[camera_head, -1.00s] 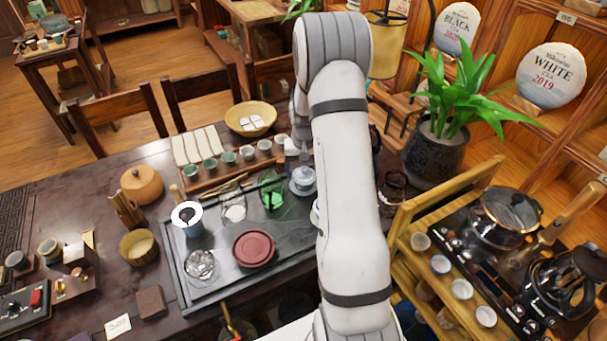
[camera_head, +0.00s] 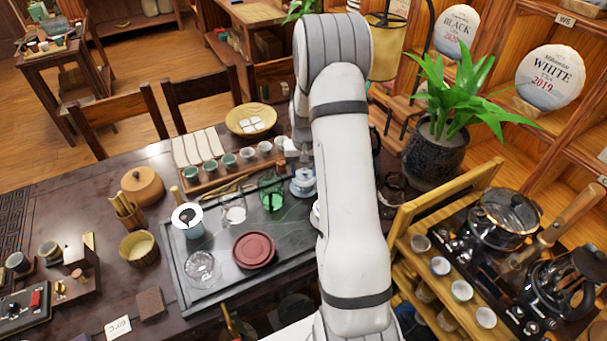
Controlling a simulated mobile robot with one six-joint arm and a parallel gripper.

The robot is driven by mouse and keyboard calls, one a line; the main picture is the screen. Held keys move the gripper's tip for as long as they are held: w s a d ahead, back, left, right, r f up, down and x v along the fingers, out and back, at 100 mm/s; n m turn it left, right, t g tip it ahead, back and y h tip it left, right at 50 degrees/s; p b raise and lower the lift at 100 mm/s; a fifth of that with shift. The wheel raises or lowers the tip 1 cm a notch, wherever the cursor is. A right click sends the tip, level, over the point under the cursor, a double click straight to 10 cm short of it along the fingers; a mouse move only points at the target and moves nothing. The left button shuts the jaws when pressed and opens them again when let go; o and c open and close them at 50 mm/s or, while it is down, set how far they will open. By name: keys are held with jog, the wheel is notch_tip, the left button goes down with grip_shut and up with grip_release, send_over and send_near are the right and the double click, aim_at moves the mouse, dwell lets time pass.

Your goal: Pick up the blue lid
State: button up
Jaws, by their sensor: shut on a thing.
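The blue lid (camera_head: 303,174) is pale blue-white and small. It sits at the top of a pale blue-white lidded cup (camera_head: 302,188) at the back right of the dark tea tray (camera_head: 215,292). My gripper (camera_head: 305,160) points down at the lid from above, just left of my white arm, and is shut on it. The fingers are small and partly hidden. I cannot tell whether the lid is clear of the cup.
A green glass (camera_head: 271,191) stands close left of the cup. A row of small cups stands behind. My arm hides the right side.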

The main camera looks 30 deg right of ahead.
aim_at(304, 171)
jog(key=shift+r, duration=0.3)
grip_shut()
notch_tip(304, 171, up, 7)
jog(key=shift+f+b, duration=0.1)
jog(key=shift+b, duration=0.65)
jog(key=s+a+n, duration=0.2)
jog(key=a+n, duration=0.2)
jog(key=a, duration=1)
jog(key=shift+s+a, duration=0.15)
jog(key=shift+a, duration=0.25)
jog(key=shift+f, duration=0.1)
